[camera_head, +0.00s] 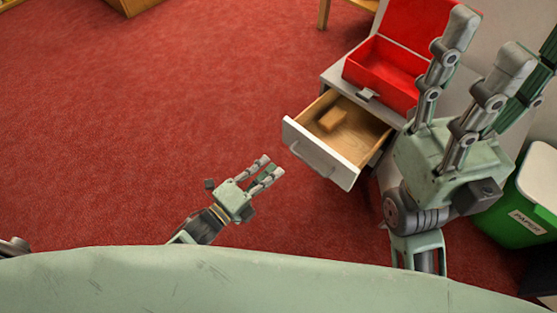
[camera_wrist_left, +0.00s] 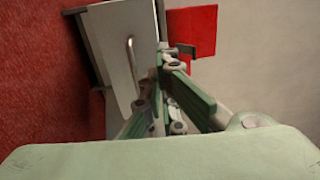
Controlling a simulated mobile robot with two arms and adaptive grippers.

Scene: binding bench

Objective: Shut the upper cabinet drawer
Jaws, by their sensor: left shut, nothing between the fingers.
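The upper cabinet drawer (camera_head: 318,154) is pulled out of the grey cabinet (camera_head: 339,75). My left gripper (camera_head: 268,169) is shut and empty, left of and apart from the drawer front. In the left wrist view the drawer front (camera_wrist_left: 112,60) and handle stand ahead, left of the fingers (camera_wrist_left: 172,75). My right gripper (camera_head: 488,45) looks open, its fingers spread, to the right of the drawer and partly hiding the cabinet.
An open red box (camera_head: 383,68) sits on top of the cabinet. A green and white paper bin (camera_head: 520,205) stands at the right, with a dark bin (camera_head: 541,274) in front. Red carpet (camera_head: 170,110) lies clear left of the drawer. Wooden furniture legs show at the top.

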